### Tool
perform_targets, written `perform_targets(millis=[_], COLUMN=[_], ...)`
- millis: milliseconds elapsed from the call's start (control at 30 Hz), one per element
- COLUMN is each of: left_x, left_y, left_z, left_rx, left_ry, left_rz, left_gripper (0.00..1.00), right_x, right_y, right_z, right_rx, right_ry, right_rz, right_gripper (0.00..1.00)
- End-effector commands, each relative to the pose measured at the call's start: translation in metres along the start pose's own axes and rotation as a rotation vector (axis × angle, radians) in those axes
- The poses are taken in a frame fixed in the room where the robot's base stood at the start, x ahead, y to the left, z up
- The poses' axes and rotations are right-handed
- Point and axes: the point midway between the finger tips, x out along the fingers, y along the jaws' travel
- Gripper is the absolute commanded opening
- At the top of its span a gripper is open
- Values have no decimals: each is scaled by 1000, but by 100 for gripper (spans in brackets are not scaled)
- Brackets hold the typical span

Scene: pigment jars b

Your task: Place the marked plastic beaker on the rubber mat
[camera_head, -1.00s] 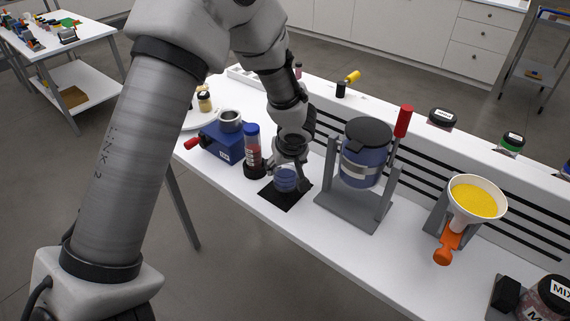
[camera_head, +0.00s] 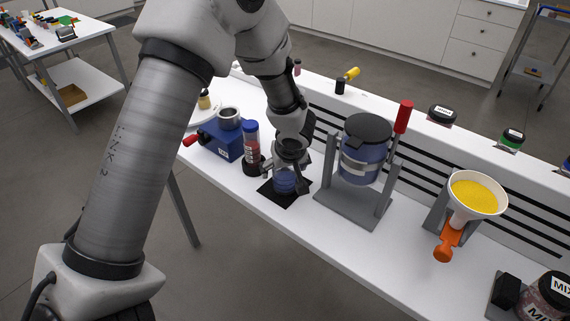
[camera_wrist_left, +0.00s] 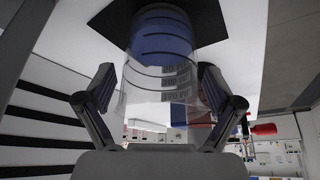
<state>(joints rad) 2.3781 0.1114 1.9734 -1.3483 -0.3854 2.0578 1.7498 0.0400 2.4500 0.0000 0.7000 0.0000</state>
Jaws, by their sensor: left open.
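The marked plastic beaker (camera_wrist_left: 165,65) is clear with dark graduation lines and blue content. It stands on the black rubber mat (camera_wrist_left: 205,18), with its base inside the mat's outline. In the head view the beaker (camera_head: 285,184) shows under my left gripper, on the mat (camera_head: 268,192). My left gripper (camera_head: 287,168) reaches down over the beaker. In the wrist view the fingers of my left gripper (camera_wrist_left: 158,95) are open, one on each side of the beaker, with gaps visible. My right gripper is not in view.
A blue machine (camera_head: 222,139) and a red-and-blue tube (camera_head: 251,145) stand left of the mat. A grey stand holding a blue jar (camera_head: 363,152) with a red handle is close on the right. A funnel of yellow powder (camera_head: 475,197) stands farther right. The table's front edge is near.

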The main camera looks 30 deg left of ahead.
Motion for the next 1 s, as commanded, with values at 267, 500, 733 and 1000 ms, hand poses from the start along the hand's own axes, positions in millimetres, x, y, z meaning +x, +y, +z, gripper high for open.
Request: perform_targets(millis=[267, 500, 733, 1000], left_x=[-54, -110, -123, -123], left_y=[1, 0, 0, 0], left_z=[-3, -2, -1, -1], left_rx=[-2, -1, 0, 0], left_ry=[4, 3, -1, -1], left_rz=[3, 0, 0, 0], left_gripper=[92, 92, 92, 92], right_x=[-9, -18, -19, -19], right_y=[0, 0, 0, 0], right_z=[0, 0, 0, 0], right_rx=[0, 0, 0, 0], right_ry=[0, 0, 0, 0], right_rz=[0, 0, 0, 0], right_gripper=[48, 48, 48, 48])
